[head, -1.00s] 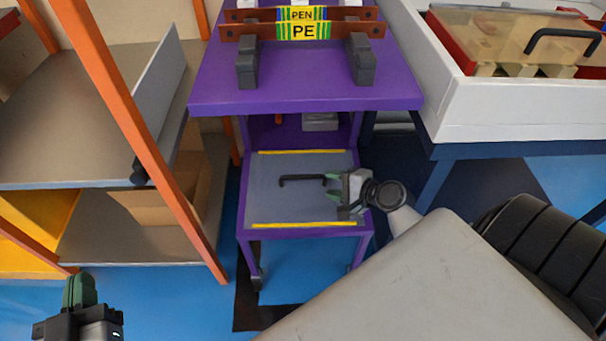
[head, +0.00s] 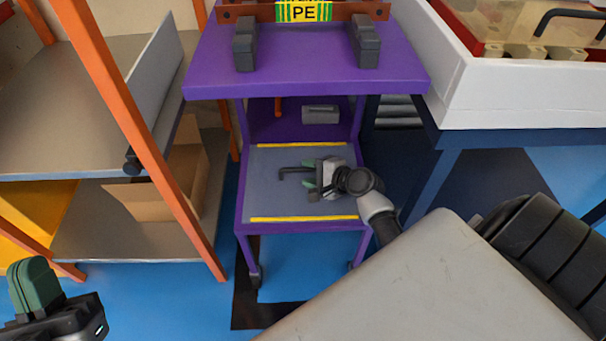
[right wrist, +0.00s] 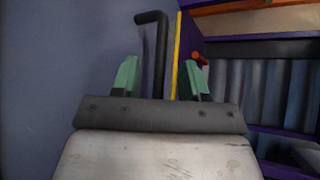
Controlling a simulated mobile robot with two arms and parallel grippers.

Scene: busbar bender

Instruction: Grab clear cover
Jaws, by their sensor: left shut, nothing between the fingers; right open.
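A black bar handle (head: 292,171) shows over the grey lower shelf of the purple cart. I cannot make out a clear sheet under it. My right gripper (head: 312,180) is open at the right end of this handle. In the right wrist view the handle (right wrist: 159,55) reaches in between the two green fingers (right wrist: 160,78), with gaps on both sides. Another see-through cover (head: 500,22) with a black handle (head: 568,17) sits on a red-edged box at the top right. My left gripper (head: 33,285) is shut and empty at the lower left.
The purple cart's top (head: 300,75) overhangs the lower shelf (head: 275,205) and carries black supports with a PE-marked bar (head: 304,11). An orange-posted rack (head: 150,130) stands left, a white-rimmed table (head: 530,100) right.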

